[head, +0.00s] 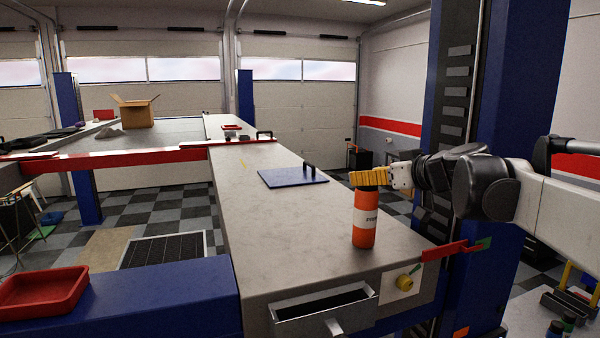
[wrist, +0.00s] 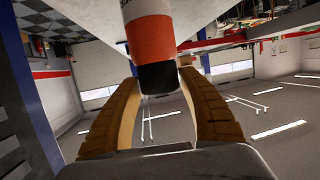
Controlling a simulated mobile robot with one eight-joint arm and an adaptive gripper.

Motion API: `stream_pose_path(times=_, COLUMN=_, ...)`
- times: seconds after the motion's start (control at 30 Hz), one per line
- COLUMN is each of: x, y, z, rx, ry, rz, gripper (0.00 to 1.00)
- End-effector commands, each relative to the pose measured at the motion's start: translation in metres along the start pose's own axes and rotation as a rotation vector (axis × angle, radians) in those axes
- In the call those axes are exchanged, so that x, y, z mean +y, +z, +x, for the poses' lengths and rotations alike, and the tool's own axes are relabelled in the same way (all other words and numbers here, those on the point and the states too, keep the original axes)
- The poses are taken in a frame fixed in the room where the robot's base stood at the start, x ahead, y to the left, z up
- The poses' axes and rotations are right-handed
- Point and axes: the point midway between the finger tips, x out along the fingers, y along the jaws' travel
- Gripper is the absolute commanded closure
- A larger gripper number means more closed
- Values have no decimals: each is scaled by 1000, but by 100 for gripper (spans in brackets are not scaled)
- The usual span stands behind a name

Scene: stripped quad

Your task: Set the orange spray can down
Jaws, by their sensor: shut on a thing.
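The orange spray can (head: 364,222), with a white label band and a dark top, is upright over the grey worktop (head: 290,220), near its right edge. Its base looks at or very near the surface; I cannot tell for sure whether it touches. My gripper (head: 369,178) has yellow fingers and reaches in from the right, closed around the can's top. In the wrist view the can (wrist: 150,40) points away from my gripper (wrist: 160,82), its dark end between the two fingers. The fingers partly hide the can's top in the head view.
A blue board (head: 292,177) with a dark upright handle lies farther back on the worktop. A red tray (head: 42,293) sits at the left. The worktop left of the can is clear.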

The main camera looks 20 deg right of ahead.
Motion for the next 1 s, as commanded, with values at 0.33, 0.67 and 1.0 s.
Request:
stream_pose_path(times=0.33, x=0, y=4, z=2, rx=0, ry=0, rz=0, gripper=92)
stream_pose_path(times=0.67, x=0, y=5, z=2, rx=0, ry=0, rz=0, gripper=30)
stream_pose_path(times=1.0, x=2, y=4, z=-26, rx=0, ry=3, rz=1, gripper=30)
